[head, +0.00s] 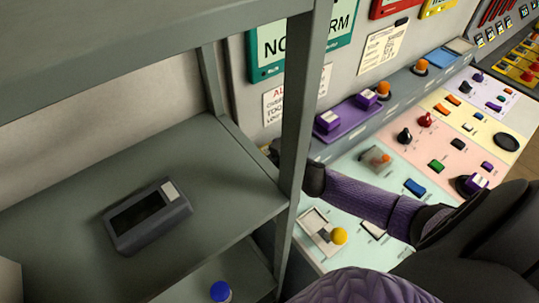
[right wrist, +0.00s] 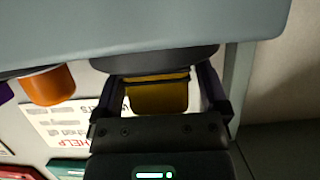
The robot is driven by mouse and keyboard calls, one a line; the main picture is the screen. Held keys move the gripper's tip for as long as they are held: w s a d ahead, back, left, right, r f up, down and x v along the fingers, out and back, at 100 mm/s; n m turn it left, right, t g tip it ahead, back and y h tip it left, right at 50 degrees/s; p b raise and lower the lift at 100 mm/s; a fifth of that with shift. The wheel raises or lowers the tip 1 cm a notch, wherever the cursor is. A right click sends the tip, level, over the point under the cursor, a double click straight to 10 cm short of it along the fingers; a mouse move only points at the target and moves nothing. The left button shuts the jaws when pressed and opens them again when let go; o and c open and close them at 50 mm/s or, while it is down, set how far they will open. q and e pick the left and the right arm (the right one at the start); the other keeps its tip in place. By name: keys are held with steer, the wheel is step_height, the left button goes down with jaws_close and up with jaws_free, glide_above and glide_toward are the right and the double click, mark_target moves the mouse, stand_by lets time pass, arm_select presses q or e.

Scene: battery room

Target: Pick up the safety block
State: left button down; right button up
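A yellow-brown block with dark bands, which looks like the safety block (right wrist: 157,92), shows in the right wrist view beside a grey ledge (right wrist: 150,25). My right gripper (right wrist: 158,78) has one finger on each side of it. Gaps show between the block and both fingers, so the gripper looks open around it. In the head view my right arm reaches left behind the grey shelf post. The post and shelf hide most of the gripper, and I cannot make out the block there. My left gripper is not in view.
The grey shelf post (head: 305,110) stands close to my right wrist. A dark device with a screen (head: 147,214) lies on the shelf (head: 60,210). A purple tray (head: 345,128) and orange knobs (head: 421,66) sit along the ledge. A control panel (head: 400,165) spreads below.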

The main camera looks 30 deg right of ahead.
steer(key=c, duration=1.2)
steer(key=shift+o, duration=0.2)
steer(key=shift+r, duration=0.1)
